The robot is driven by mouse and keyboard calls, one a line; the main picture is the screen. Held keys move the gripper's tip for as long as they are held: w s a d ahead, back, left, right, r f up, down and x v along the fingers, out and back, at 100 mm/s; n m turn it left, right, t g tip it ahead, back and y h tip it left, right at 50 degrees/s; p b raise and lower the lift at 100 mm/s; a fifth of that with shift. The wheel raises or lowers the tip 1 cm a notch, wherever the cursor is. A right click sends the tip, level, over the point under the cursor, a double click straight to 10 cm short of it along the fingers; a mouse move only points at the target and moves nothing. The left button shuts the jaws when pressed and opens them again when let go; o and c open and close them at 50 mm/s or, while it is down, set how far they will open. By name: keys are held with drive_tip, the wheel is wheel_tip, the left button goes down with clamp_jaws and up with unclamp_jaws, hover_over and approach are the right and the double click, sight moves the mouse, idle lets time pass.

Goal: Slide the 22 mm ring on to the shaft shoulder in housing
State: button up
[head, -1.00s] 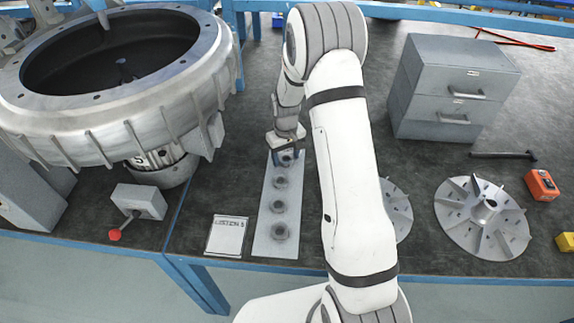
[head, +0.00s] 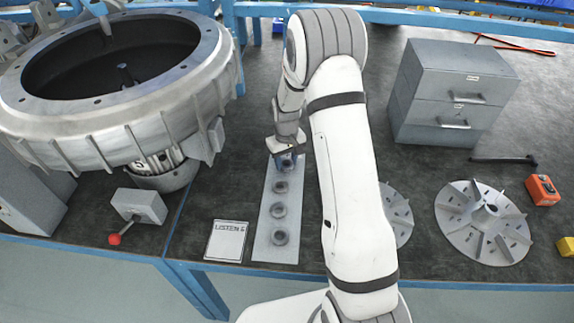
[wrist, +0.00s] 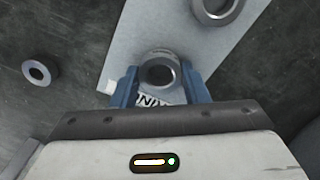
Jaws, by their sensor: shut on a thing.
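My gripper (head: 286,162) is at the far end of a pale plate (head: 265,222). Its blue fingers (wrist: 160,82) are shut on a grey metal ring (wrist: 160,70), seen between them in the wrist view. The ring's size cannot be read, and whether it still touches the plate is unclear. Other rings lie in a row on the plate, the nearest to the held one showing in the wrist view (wrist: 217,8). The large round housing (head: 196,82) stands at the left, open at the top. A dark shaft tip (head: 124,74) shows inside; its shoulder cannot be made out.
A small loose ring (wrist: 38,72) lies on dark bench. A printed card (head: 227,240) and a grey box with a red knob (head: 138,206) lie in front. Finned discs (head: 482,222), a drawer cabinet (head: 455,92) and an orange box (head: 542,190) are at the right.

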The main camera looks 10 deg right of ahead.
drive_tip(key=shift+r+p, duration=1.25)
drive_tip(key=shift+r, duration=1.25)
